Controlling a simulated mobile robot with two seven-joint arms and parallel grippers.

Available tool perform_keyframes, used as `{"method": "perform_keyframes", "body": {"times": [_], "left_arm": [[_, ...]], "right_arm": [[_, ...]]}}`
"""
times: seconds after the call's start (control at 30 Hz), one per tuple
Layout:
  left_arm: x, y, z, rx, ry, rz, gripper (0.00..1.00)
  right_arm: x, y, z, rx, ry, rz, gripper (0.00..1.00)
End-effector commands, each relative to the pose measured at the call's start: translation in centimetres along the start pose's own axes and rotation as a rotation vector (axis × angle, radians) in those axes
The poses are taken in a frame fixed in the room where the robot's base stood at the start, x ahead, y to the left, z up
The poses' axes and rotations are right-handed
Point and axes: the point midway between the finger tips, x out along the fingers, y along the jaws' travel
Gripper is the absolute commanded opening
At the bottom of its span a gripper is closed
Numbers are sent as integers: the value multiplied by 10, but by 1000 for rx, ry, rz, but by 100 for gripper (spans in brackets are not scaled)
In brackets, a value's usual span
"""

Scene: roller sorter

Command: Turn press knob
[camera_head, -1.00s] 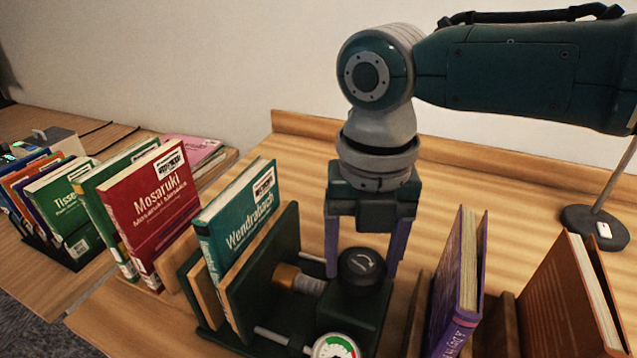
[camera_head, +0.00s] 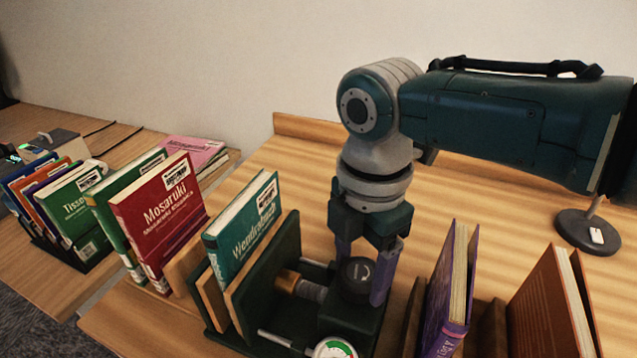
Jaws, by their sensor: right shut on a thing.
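The press knob (camera_head: 357,275) is a round black knob with a light mark on its top. It sits on the dark green press (camera_head: 345,312). My right gripper (camera_head: 363,268) points down from above, its two purple fingers on opposite sides of the knob, shut on it. The press holds the teal Wendrabach book (camera_head: 243,228) between boards at its left, with a brass-coloured screw (camera_head: 288,281) behind the plate. A round gauge (camera_head: 335,348) with a green band is cut by the bottom edge. My left gripper is not in view.
Left of the press stand a red Mosaruki book (camera_head: 160,215) and several books in a rack (camera_head: 80,250). A purple book (camera_head: 447,290) and a brown book (camera_head: 550,305) stand at right. A lamp base (camera_head: 587,232) is at far right. The table behind is clear.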

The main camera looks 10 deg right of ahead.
Motion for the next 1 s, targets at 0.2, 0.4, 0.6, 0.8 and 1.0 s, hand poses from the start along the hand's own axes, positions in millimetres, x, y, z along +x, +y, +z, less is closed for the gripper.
{"method": "perform_keyframes", "body": {"times": [0.2, 0.4, 0.6, 0.8, 1.0], "left_arm": [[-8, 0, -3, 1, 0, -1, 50], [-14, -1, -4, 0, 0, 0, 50], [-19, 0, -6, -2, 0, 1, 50], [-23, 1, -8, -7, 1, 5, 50], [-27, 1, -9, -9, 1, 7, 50]], "right_arm": [[-2, 0, 0, 207, 1, -1, 15], [-2, 0, -1, 397, 1, -2, 15], [-2, 0, -1, 587, 2, -2, 15], [-2, 0, -1, 776, 1, -3, 15], [-2, 0, -1, 966, 1, -3, 15]]}}
